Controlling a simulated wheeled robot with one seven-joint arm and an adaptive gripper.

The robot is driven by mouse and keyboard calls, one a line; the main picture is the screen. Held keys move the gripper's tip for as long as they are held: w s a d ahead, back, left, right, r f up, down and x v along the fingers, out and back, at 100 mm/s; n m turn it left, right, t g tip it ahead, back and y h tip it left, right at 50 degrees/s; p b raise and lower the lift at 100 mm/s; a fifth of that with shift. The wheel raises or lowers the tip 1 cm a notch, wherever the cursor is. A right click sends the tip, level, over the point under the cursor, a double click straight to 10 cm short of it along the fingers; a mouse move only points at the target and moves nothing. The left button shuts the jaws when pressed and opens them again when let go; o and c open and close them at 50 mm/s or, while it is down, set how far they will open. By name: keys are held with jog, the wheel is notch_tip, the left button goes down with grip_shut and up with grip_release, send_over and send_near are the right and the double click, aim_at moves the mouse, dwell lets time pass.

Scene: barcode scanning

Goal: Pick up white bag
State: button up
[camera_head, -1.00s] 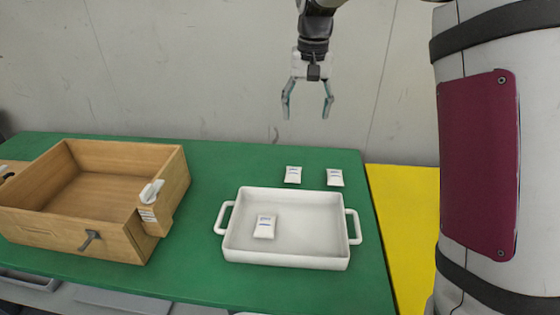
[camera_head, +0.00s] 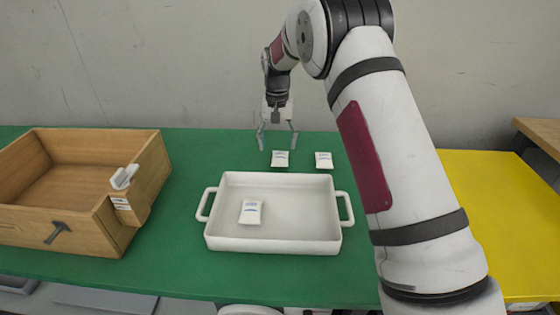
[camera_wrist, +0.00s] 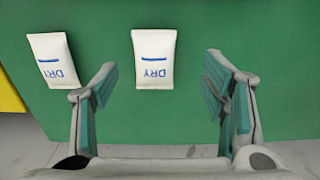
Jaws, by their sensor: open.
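Two white bags with blue print lie on the green table behind the white tray: a left one (camera_head: 280,159) and a right one (camera_head: 324,160). In the wrist view the same bags show as one near the middle (camera_wrist: 154,59), between the fingers' lines, and one at the left (camera_wrist: 53,60); both read "DRY". A third white bag (camera_head: 250,212) lies inside the white tray (camera_head: 222,226). My gripper (camera_head: 277,148) is open and empty, just above the table at the left bag. In the wrist view my gripper (camera_wrist: 160,85) has its fingers spread, the middle bag nearer the left finger.
A wooden box (camera_head: 150,165) stands on the left of the green table (camera_head: 185,240), with a white scanner (camera_head: 123,177) on its right corner. A yellow surface (camera_head: 490,200) is at the right. A grey wall stands behind.

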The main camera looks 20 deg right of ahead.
aim_at(280, 157)
jog(key=shift+w+d+f+b, duration=0.15)
jog(key=shift+f+b, duration=0.1)
jog(key=shift+f, duration=0.8)
jog(key=shift+d+f+b, duration=0.15)
jog(key=shift+f+b, duration=0.1)
jog(key=shift+f, duration=0.75)
jog(key=shift+w+d+f+b, duration=0.15)
jog(key=shift+f+b, duration=0.1)
jog(key=shift+f, duration=0.8)
jog(key=shift+s, duration=0.1)
jog(key=c, duration=1.2)
